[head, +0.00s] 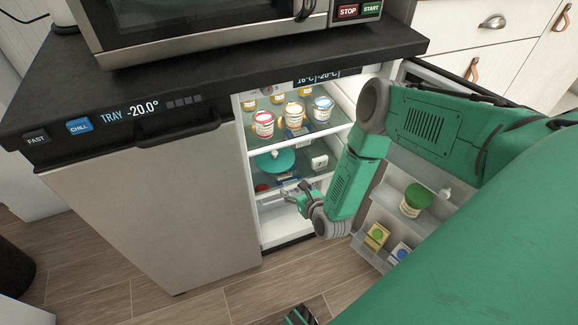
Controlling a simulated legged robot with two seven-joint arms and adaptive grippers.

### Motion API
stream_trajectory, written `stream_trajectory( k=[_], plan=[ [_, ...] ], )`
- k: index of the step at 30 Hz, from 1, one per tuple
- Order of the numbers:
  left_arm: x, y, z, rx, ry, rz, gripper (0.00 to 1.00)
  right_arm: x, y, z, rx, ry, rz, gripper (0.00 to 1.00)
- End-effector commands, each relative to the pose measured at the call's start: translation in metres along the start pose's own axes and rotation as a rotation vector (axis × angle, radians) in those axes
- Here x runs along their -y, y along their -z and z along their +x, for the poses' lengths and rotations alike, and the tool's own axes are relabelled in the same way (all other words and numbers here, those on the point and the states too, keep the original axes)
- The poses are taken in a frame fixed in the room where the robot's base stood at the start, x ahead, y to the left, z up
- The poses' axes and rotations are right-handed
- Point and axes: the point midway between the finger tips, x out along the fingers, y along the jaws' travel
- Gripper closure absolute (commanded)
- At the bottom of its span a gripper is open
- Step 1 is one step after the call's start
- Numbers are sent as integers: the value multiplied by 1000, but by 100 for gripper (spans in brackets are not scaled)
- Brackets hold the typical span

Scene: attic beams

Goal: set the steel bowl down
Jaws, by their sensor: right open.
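I cannot make out a steel bowl in the head view. My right gripper (289,196) is open at the front of the fridge's lower compartment, below the middle shelf. I see nothing between its fingers. A teal rounded dish (274,161) sits on the shelf just above and behind it. A small dark and green part at the bottom edge appears to be the tip of my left gripper (301,315). It is mostly cut off, so its jaws cannot be judged.
The fridge's open door (378,214) with a green-lidded tub (415,200) and small cartons stands right of my forearm. Several tubs fill the upper glass shelf (308,131). A closed cabinet front (150,215) is left. A microwave (200,28) stands on the dark top.

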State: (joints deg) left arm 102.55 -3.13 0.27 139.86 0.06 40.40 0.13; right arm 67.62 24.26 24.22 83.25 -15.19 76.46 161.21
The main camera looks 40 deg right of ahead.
Motion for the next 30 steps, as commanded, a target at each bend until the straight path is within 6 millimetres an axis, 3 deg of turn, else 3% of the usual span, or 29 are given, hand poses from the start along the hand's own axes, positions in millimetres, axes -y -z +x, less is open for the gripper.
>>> stream_trajectory(
  k=[4, 11, 14, 17, 22, 25, 30],
  plan=[
    [0, 1, -13, 0, 0, 0, 67, 0, -1, -20, -1, 0, 1, 37],
    [0, 0, -15, 1, 0, 0, 67, -1, 1, -27, -2, -2, -5, 37],
    [0, 0, -14, 1, 0, 0, 67, -12, 2, -30, -27, -26, -69, 37],
    [0, 0, -14, 1, 0, 0, 67, -38, 4, -41, -87, -90, -246, 37],
    [0, 0, -14, 1, 0, 0, 67, -89, 14, -82, -202, -305, -764, 37],
    [0, 0, -14, 1, 0, 0, 67, -105, 19, -111, -234, -447, -1066, 37],
    [0, 0, -14, 1, 0, 0, 67, -114, 23, -162, -233, -706, -1559, 37]
  ],
)
